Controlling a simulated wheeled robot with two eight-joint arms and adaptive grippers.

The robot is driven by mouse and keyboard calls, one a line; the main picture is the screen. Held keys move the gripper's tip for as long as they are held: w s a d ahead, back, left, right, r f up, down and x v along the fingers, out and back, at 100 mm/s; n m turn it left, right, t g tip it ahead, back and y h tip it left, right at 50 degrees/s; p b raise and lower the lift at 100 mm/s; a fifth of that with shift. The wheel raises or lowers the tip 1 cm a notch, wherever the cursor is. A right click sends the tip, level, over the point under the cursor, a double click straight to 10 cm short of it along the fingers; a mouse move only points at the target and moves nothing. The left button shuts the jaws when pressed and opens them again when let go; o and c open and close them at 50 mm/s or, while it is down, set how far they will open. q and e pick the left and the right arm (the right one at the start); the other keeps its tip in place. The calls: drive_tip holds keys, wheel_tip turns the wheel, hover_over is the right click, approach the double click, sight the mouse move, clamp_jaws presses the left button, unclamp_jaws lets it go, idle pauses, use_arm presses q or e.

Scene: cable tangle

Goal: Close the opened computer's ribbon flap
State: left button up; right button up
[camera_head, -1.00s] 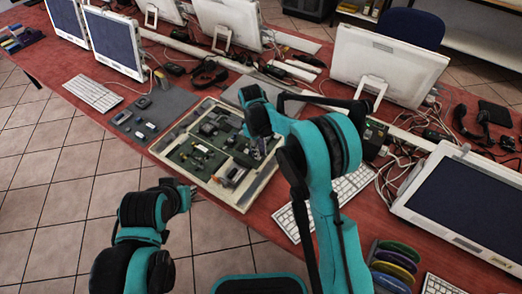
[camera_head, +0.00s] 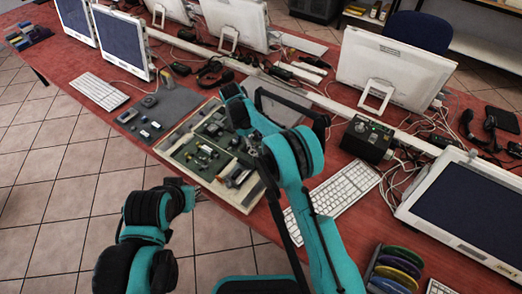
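The opened computer (camera_head: 179,141) lies on the red table as a shallow cream case with green boards inside. Its ribbon flap is too small to make out. My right gripper (camera_head: 250,148) hangs over the right half of the case, near the inner parts. Its fingers are small and partly hidden by my arm, so I cannot tell if they touch anything or are open. My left gripper (camera_head: 196,194) is off the table's front edge, just in front of the case and apart from it. Its fingers are too small to judge.
A grey mat (camera_head: 178,105) with small parts lies left of the case. A white keyboard (camera_head: 335,200) is to the right, with a black box (camera_head: 367,140) and tangled cables behind it. Monitors (camera_head: 393,72) line the back. A rack of coloured discs (camera_head: 397,268) stands at front right.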

drive_tip(key=v, duration=1.2)
drive_tip(key=shift+w, duration=0.1)
